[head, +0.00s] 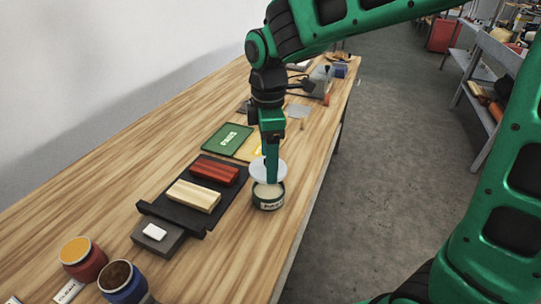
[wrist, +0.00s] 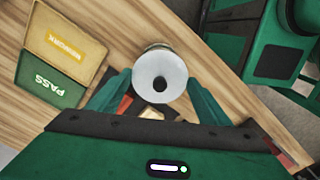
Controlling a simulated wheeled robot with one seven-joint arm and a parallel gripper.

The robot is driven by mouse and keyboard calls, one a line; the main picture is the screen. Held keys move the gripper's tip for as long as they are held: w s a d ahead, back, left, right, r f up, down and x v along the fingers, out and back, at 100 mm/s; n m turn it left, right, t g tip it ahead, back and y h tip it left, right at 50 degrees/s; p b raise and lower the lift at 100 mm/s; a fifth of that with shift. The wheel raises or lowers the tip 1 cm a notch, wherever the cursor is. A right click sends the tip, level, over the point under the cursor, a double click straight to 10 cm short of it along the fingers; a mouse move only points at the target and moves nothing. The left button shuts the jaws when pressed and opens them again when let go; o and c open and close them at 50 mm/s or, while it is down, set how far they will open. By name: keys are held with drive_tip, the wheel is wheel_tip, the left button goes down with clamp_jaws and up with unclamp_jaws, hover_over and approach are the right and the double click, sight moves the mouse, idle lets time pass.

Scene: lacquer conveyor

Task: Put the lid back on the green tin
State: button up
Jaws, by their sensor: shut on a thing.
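The green tin (head: 268,201) stands upright near the right edge of the wooden table, with a pale label and an open top showing cream contents. A round whitish lid (head: 259,172) is just above it in the head view, apart from the rim as far as I can see. The lid (wrist: 172,68) shows in the wrist view as a pale disc with a dark round knob, between my fingers. My gripper (head: 271,180) points down and is shut on the lid. In the wrist view the lid hides most of what is below it.
A black tray (head: 175,213) with a red block (head: 215,169) and a cream block (head: 194,196) lies left of the tin. A green PASS card (head: 227,138) and a yellow REWORK card (wrist: 66,46) lie behind. Red (head: 84,262) and blue (head: 124,284) pots stand at front left.

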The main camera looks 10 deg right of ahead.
drive_tip(key=shift+f, duration=3.15)
drive_tip(key=shift+f, duration=0.1)
drive_tip(key=o, duration=1.1)
drive_tip(key=shift+o, duration=0.9)
drive_tip(key=shift+w, duration=0.1)
drive_tip(key=shift+r, duration=3.5)
drive_tip(key=shift+c, duration=0.6)
clamp_jaws()
